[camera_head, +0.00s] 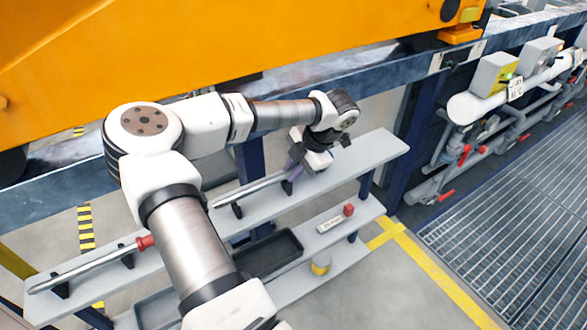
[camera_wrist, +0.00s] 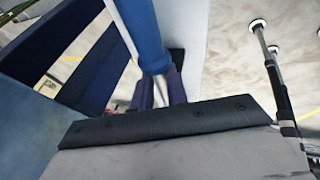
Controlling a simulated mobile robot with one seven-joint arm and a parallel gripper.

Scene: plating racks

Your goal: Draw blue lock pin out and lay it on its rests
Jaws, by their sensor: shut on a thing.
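The blue lock pin shows in the head view as a bare metal rod (camera_head: 250,188) along the upper shelf. It lies level on or just over two black rests (camera_head: 237,210); I cannot tell if it touches them. My gripper (camera_head: 297,168) is at its right end, above the shelf, and mostly hides the blue grip.
A red-handled pin (camera_head: 90,268) lies on rests at the shelf's left. The grey upper shelf (camera_head: 365,153) is clear at right. A dark blue beam (camera_head: 300,82) runs behind my arm.

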